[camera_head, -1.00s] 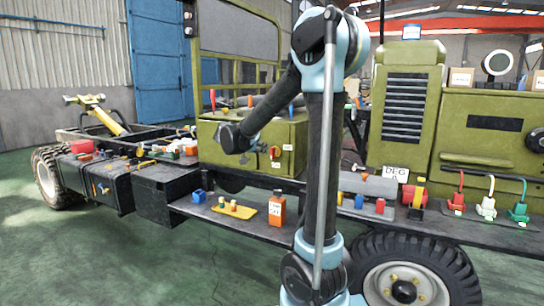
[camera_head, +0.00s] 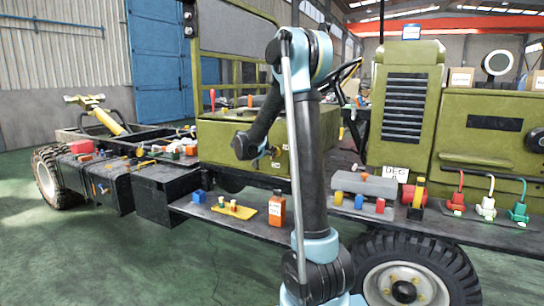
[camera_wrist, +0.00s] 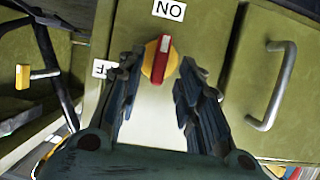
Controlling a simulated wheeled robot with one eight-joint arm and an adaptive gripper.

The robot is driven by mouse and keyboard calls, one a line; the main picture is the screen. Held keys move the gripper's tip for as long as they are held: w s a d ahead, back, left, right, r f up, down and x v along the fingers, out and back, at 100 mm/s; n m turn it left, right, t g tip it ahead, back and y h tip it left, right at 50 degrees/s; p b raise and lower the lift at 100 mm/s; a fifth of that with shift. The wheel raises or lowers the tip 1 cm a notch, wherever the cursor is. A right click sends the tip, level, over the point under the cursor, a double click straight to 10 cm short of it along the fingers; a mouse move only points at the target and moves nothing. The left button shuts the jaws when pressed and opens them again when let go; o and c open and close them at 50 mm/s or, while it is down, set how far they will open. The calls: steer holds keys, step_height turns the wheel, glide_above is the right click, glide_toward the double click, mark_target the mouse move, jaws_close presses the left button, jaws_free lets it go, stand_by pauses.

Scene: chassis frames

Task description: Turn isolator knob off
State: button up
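The isolator knob (camera_wrist: 160,60) is a yellow disc with a red handle on an olive box face. In the wrist view its handle points roughly toward the "ON" label (camera_wrist: 169,9). A second, partly covered label (camera_wrist: 102,68), seemingly "OFF", is to its left. My gripper (camera_wrist: 158,66) is open, with one finger on each side of the knob; I cannot tell whether they touch it. In the head view my gripper (camera_head: 264,153) is at the front of the olive box (camera_head: 222,131), and the knob is mostly hidden there.
A curved metal handle (camera_wrist: 270,88) stands out to the right of the knob. A yellow-handled part (camera_wrist: 38,73) is at the left. Below the box, a dark running board carries an orange box (camera_head: 277,208) and a yellow tray (camera_head: 244,213).

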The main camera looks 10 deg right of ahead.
steer(key=shift+x, duration=2.45)
steer(key=shift+c, duration=0.5)
jaws_close()
